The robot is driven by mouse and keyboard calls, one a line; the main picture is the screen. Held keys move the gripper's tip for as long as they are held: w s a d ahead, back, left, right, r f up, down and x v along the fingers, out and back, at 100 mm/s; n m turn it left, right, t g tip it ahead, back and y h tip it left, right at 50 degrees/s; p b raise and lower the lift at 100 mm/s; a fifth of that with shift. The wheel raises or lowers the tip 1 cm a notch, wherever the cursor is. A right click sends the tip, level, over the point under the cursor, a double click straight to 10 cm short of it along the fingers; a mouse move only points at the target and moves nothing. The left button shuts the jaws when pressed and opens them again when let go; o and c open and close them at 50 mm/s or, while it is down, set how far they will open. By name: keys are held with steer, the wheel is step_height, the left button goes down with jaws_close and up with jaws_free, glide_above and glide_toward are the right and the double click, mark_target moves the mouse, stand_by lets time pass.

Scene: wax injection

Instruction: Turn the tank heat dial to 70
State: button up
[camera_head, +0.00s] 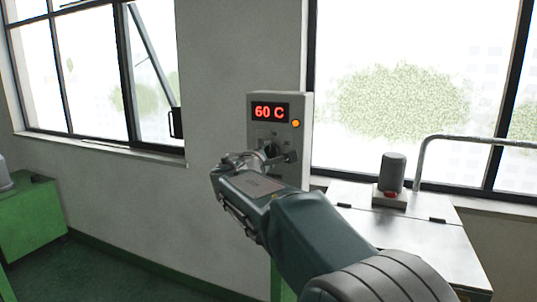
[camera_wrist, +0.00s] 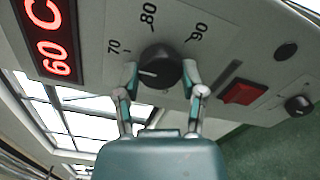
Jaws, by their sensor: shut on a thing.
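The grey control box (camera_head: 302,122) is on the wall ahead, and its red display (camera_head: 269,112) reads 60 C. In the wrist view the display (camera_wrist: 50,45) is at the upper left, turned sideways. The round black tank heat dial (camera_wrist: 160,67) is in the middle, with the marks 70, 80 and 90 around it. The dial's white line points left in this view, below the 70 mark. My gripper (camera_wrist: 160,78) is shut on the dial, one finger on each side. In the head view my gripper (camera_head: 268,155) covers most of the dial.
In the wrist view a red switch (camera_wrist: 240,92) and a smaller black knob (camera_wrist: 298,105) are on the panel to the right. In the head view a white-topped bench (camera_head: 420,240) stands at right with a grey cylinder (camera_head: 393,171). A green cabinet (camera_head: 35,225) is at left.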

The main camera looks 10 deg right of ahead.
steer(key=shift+f, duration=0.15)
steer(key=o, duration=1.1)
steer(key=shift+o, duration=0.2)
steer(key=v, duration=1.2)
steer(key=shift+w, duration=0.1)
